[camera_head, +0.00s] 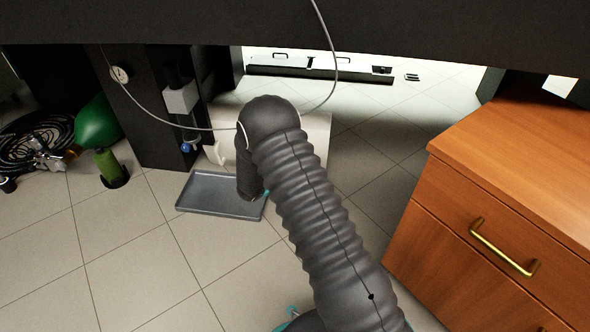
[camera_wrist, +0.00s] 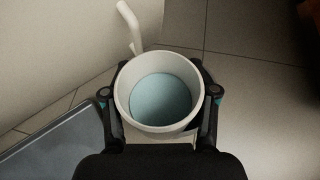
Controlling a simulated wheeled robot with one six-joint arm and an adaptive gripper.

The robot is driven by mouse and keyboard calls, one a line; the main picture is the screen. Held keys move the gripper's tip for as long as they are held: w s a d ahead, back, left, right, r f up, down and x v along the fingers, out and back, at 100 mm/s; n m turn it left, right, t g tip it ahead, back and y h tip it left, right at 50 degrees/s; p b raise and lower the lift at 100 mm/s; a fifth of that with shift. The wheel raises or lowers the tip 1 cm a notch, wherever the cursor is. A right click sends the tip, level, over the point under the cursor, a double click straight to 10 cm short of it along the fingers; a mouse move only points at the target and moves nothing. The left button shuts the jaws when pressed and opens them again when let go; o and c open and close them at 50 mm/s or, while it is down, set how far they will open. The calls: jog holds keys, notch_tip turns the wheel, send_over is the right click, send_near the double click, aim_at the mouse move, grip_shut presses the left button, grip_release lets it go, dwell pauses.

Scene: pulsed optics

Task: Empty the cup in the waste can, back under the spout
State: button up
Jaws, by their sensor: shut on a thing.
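In the wrist view, my gripper (camera_wrist: 161,93) is shut around a white round cup (camera_wrist: 122,100), one finger on each side of it. The cup looks upright, with its open top toward the camera. A smooth pale-blue surface shows inside it; it looks like liquid. A white bent pipe, perhaps the spout (camera_wrist: 131,28), stands just beyond the cup's rim. A white curved piece (camera_head: 217,152) shows left of my arm in the head view. There my sleeved arm hides the cup and most of my gripper. I cannot make out a waste can.
A grey shallow tray (camera_head: 208,199) lies on the tiled floor by my gripper; it also shows in the wrist view (camera_wrist: 50,150). A large white body (camera_head: 319,135) stands behind my arm. A wooden cabinet (camera_head: 510,150) stands right.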

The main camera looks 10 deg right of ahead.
jog(key=shift+w+d+f+m+g+h, duration=0.2)
jog(key=shift+f+m+g+h, duration=0.2)
jog(key=shift+m+g, duration=0.15)
jog(key=shift+d+r+m+g+h, duration=0.2)
jog(key=shift+r+m+g+h, duration=0.1)
jog(key=shift+r+m+g, duration=0.35)
jog(key=shift+s+d+m, duration=0.1)
jog(key=shift+s+m, duration=0.05)
jog(key=shift+m, duration=0.15)
jog(key=shift+s+d+r+g, duration=0.1)
jog(key=shift+s+d+g, duration=0.1)
jog(key=shift+s+g, duration=0.2)
jog(key=shift+a+f+m+g+y, duration=0.15)
jog(key=shift+a+f+g+y, duration=0.05)
jog(key=shift+f+y, duration=0.45)
jog(key=shift+a+f+m+g+y, duration=0.15)
jog(key=shift+f+g+y, duration=0.05)
jog(key=shift+f+y, duration=0.4)
jog(key=shift+a+f+y, duration=0.2)
jog(key=shift+f+y, duration=0.05)
jog(key=shift+y, duration=0.4)
